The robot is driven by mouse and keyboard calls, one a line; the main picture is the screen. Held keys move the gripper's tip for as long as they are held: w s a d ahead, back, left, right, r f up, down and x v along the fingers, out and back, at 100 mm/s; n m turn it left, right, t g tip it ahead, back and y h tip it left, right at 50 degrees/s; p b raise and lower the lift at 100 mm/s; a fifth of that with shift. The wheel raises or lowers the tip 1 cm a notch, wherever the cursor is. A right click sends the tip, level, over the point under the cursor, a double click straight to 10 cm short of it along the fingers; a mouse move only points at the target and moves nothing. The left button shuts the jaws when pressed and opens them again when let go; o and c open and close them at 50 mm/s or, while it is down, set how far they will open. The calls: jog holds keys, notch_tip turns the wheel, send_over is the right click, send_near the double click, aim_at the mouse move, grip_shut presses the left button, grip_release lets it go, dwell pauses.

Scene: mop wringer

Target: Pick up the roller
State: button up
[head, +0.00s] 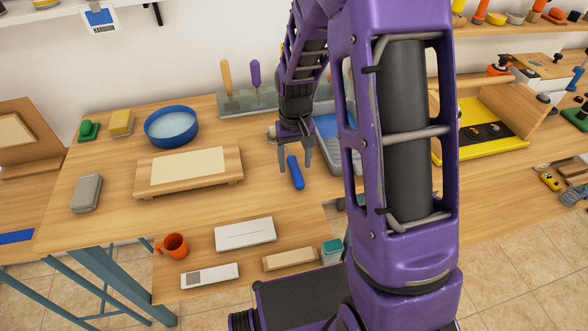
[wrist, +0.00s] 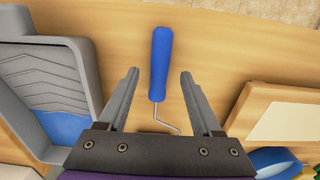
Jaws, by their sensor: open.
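The roller lies on the wooden table; its blue handle (head: 295,172) shows in the head view just below my gripper (head: 293,165). In the wrist view the blue handle (wrist: 160,64) points away from me, and a thin bent metal rod (wrist: 168,122) runs from it back toward my gripper (wrist: 159,72). My gripper is open, with one finger on each side of the roller and a gap to the handle on both sides. The roller's head end is mostly hidden by my gripper.
A grey paint tray (wrist: 82,75) with blue paint is left of the gripper in the wrist view. A wooden board with a pale sheet (head: 188,168) and a blue bowl (head: 171,126) stand left in the head view. Bare table lies around the handle.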

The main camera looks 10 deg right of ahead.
jog(key=shift+f, duration=0.95)
jog(key=shift+c, duration=0.2)
grip_shut()
